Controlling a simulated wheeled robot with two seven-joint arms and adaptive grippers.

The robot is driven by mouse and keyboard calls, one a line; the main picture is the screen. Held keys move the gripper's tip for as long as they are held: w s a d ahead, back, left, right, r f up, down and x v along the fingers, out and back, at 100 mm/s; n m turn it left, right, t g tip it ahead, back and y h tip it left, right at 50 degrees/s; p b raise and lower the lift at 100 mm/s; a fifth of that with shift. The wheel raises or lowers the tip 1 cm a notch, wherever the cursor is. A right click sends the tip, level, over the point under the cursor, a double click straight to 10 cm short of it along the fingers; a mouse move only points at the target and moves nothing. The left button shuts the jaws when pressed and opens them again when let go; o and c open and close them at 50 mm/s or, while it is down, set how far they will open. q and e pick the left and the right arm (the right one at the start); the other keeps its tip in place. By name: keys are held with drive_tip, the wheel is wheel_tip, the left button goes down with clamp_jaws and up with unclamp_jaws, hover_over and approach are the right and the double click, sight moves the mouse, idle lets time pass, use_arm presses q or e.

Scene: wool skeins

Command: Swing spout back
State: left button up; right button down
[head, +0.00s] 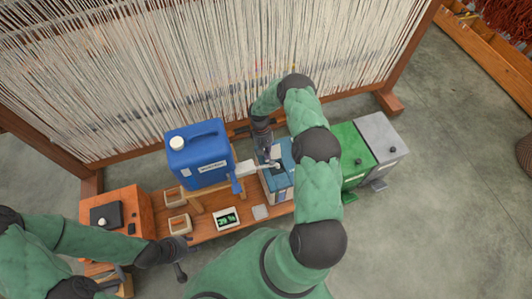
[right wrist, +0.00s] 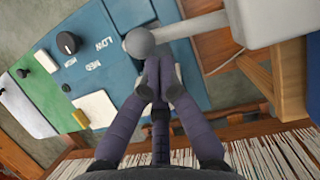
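The spout, a pale grey-white arm with a round grey knob at its end, shows in the right wrist view (right wrist: 185,30). It reaches from a white block over a teal machine (right wrist: 95,55). In the head view the spout (head: 252,166) runs from beside the blue canister (head: 200,155) towards the teal machine (head: 279,184). My right gripper (right wrist: 155,72) has its fingertips together right at the knob; no gap shows between them, and contact is unclear. In the head view my right gripper (head: 272,158) is over the teal machine. My left gripper (head: 178,262) hangs at the bench's front edge, away from the spout.
The canister stands on a wooden stand on the bench (head: 205,229). Small wooden boxes (head: 178,223) and a tray with green pieces (head: 227,218) lie in front. Green (head: 350,150) and grey (head: 380,135) machines stand right. A strung loom (head: 190,70) rises close behind.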

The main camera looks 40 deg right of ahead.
sight(271, 163)
drive_tip(key=s+m, duration=0.1)
drive_tip(key=s+m+y, duration=0.1)
drive_tip(key=m, duration=0.1)
drive_tip(key=s+m, duration=0.1)
drive_tip(key=shift+s+a+t+y+p, duration=0.2)
drive_tip(key=shift+a+t+y+p, duration=0.1)
drive_tip(key=shift+a+p, duration=0.05)
drive_tip(key=s+a+m+t+y+p, duration=0.2)
drive_tip(key=s+a+m, duration=0.3)
drive_tip(key=m, duration=0.5)
drive_tip(key=shift+a+m+t+p, duration=0.4)
drive_tip(key=shift+a+t+p, duration=0.3)
drive_tip(key=shift+a, duration=0.6)
